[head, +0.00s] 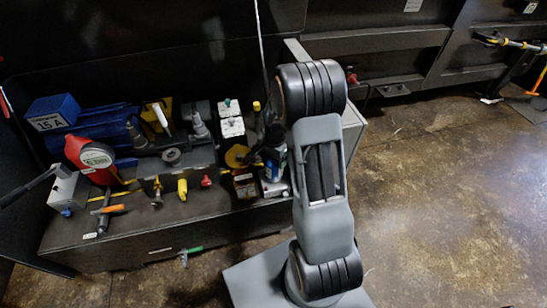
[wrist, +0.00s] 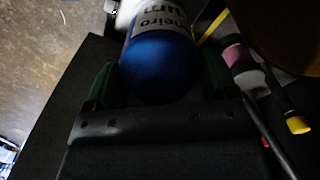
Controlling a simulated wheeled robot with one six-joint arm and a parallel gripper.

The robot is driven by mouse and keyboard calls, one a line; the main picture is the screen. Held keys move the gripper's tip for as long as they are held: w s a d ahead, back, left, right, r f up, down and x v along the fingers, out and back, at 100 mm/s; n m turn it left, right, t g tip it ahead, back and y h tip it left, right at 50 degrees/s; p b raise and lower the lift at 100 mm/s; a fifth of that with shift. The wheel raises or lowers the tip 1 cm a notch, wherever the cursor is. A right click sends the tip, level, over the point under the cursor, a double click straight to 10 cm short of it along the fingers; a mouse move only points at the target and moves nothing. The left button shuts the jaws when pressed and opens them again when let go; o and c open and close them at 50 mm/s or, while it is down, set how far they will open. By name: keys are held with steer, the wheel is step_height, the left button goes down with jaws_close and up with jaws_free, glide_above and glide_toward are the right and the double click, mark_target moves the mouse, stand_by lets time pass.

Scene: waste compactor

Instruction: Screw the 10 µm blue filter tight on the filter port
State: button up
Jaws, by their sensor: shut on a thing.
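A blue filter (wrist: 160,70) with a white label lies between the fingers of my gripper (wrist: 158,82) in the wrist view. The fingers are closed on its sides, and its rounded blue end faces the camera. The label is only partly readable, ending in "um". A pale part (wrist: 128,14) shows at the far end of the filter. I cannot tell whether it is the filter port or whether the filter touches it. In the head view my arm hides most of the gripper and the filter.
The dark workbench (head: 140,245) is crowded. A pink-banded tool (wrist: 236,56) and a yellow-tipped one (wrist: 298,125) lie right of my gripper.

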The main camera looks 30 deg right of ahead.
steer(key=shift+m, duration=0.8)
steer(key=m, duration=0.5)
steer(key=o, duration=0.9)
steer(key=shift+o, duration=0.2)
